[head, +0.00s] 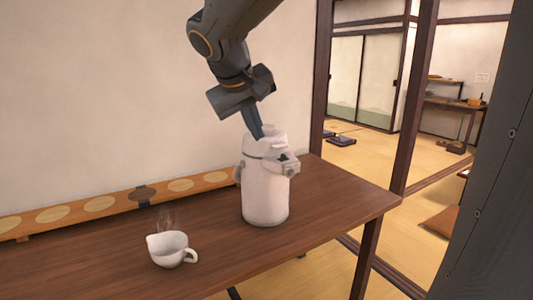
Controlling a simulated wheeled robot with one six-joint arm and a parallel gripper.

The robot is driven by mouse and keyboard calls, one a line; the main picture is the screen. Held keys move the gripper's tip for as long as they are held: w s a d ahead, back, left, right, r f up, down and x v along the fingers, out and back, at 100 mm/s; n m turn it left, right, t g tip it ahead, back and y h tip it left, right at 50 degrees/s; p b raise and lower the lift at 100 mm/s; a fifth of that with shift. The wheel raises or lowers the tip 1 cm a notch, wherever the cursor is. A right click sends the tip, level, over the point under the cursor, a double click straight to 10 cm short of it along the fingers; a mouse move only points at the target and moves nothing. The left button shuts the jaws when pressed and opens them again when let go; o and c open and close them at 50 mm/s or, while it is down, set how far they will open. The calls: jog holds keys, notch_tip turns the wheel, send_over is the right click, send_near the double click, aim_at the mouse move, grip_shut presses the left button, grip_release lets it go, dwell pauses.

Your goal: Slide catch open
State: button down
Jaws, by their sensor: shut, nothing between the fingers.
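A white, cylindrical pot (265,195) stands upright on the wooden table, right of the middle. A small block-like part with a dark piece on it, which looks like the catch (284,158), sticks out at its upper right side. My gripper (258,135) points down at the pot's top from above and is shut and empty. Its tips overlap the left part of the top rim in the picture. I cannot tell whether they touch the pot.
A white cup (170,250) with steam above it stands on the brown table (225,255), left of the pot. A long wooden board with round pale patches (130,198) runs along the wall behind. A dark post (414,100) rises beyond the table's right end. The table front is clear.

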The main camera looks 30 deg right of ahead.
jog(key=shift+f, duration=0.1)
send_near(279, 158)
notch_tip(279, 158, down, 4)
jog(key=w+a, duration=0.2)
jog(key=d+p, duration=0.1)
jog(key=d, duration=0.2)
jog(key=shift+s+d+f, duration=0.1)
jog(key=shift+d, duration=0.15)
jog(key=shift+d+p, duration=0.3)
jog(key=shift+d, duration=0.1)
